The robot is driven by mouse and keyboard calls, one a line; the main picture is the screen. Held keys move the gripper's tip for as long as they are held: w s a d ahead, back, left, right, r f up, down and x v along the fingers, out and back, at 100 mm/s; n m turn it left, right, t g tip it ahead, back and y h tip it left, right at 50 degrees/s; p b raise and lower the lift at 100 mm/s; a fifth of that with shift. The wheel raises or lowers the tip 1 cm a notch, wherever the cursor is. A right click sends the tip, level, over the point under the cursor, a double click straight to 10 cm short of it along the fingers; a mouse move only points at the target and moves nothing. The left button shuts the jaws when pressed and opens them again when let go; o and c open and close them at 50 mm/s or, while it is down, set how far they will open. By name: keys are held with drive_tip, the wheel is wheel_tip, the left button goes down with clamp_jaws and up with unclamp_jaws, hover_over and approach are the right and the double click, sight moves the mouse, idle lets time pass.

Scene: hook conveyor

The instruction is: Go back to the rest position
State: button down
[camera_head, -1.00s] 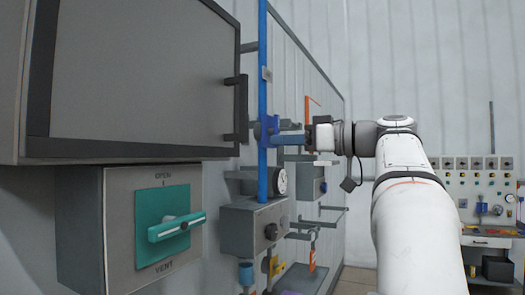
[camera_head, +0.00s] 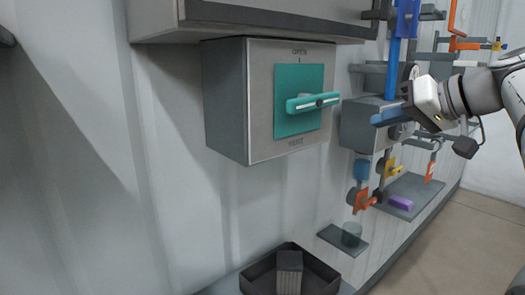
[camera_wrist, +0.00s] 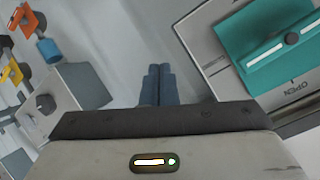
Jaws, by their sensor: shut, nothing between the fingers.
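My gripper (camera_head: 376,119) is at the right in the head view, its blue fingers pointing left. In the wrist view the two fingers (camera_wrist: 159,76) lie side by side, shut and empty. In the head view the fingers overlap the grey knob box (camera_head: 360,130), and I cannot tell the gap between them. The teal handle (camera_head: 312,103) of the OPEN/VENT panel lies level to the left of the fingers, apart from them. It also shows at the right in the wrist view (camera_wrist: 279,49).
A large grey cabinet (camera_head: 270,22) overhangs the panel. A blue pipe (camera_head: 394,65) stands behind the gripper. Small valves with orange (camera_head: 361,199) and yellow handles sit below. A dark tray (camera_head: 262,276) holding a grey block (camera_head: 289,272) is at the bottom. Floor is clear at right.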

drive_tip(key=s+a+f+m+g+h, duration=0.1)
drive_tip(key=s+a+f+g+h, duration=0.2)
drive_tip(key=f, duration=0.6)
drive_tip(key=s+a+f+m+g, duration=0.1)
drive_tip(key=s+a+f, duration=0.35)
drive_tip(key=f, duration=0.45)
drive_tip(key=s+f+g+h, duration=0.1)
drive_tip(key=s+f+h, duration=0.1)
drive_tip(key=s+f, duration=0.3)
drive_tip(key=s+a+f+g+h, duration=0.1)
drive_tip(key=s+f+h, duration=0.2)
drive_tip(key=f, duration=0.8)
drive_tip(key=shift+s+n+g, duration=0.3)
drive_tip(key=shift+s, duration=0.6)
